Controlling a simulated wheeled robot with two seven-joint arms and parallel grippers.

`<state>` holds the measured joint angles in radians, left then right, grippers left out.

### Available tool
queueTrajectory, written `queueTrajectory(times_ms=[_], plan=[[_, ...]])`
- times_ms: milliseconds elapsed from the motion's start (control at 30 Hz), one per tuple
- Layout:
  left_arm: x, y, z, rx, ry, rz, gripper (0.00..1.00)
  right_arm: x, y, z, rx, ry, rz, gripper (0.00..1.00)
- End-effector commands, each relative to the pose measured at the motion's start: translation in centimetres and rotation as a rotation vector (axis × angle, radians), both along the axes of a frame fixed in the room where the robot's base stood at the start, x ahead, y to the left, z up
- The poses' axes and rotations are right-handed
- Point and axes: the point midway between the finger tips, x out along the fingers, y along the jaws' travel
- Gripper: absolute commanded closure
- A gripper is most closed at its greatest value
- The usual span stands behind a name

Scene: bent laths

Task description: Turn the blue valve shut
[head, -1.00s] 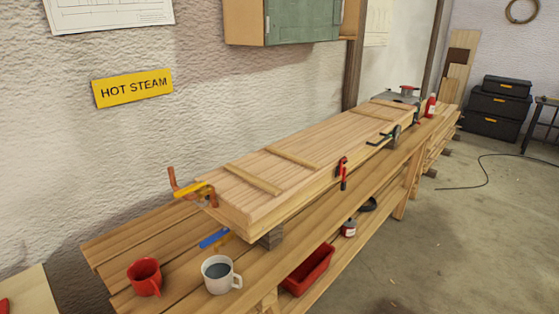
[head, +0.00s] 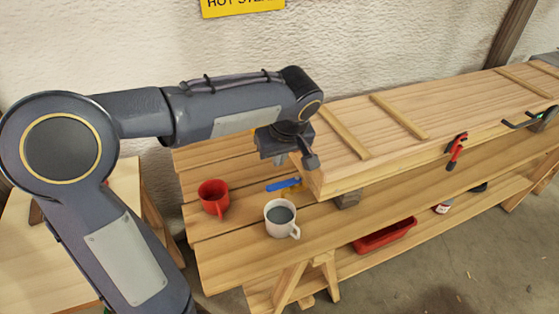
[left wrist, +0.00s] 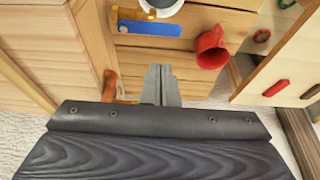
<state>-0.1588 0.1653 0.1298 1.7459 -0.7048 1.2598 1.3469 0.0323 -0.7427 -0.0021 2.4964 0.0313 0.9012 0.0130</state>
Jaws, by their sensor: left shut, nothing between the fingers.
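A copper pipe with a yellow handle (left wrist: 113,85) is beside the fingers. My right gripper is not in view.
A red mug (head: 214,198) and a white mug (head: 281,217) with dark liquid stand on the bench close to the blue handle. The long wooden box (head: 430,130) fills the bench to the right. A red tray (head: 385,235) is on the lower shelf.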

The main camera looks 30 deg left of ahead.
Motion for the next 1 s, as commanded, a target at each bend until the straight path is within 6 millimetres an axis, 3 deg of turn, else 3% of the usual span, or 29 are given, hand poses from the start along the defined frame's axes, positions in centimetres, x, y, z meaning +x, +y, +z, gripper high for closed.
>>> queueTrajectory(times_ms=[300,500,1000], plan=[[1.0,1.5,-5.4,-0.001,0.007,0.001,1.0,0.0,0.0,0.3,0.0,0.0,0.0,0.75],[1.6,2.2,-7.9,-0.001,0.005,0.0,1.0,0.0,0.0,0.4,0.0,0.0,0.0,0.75],[1.8,2.3,-8.7,-0.003,0.001,-0.001,1.0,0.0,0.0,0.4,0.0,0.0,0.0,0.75]])
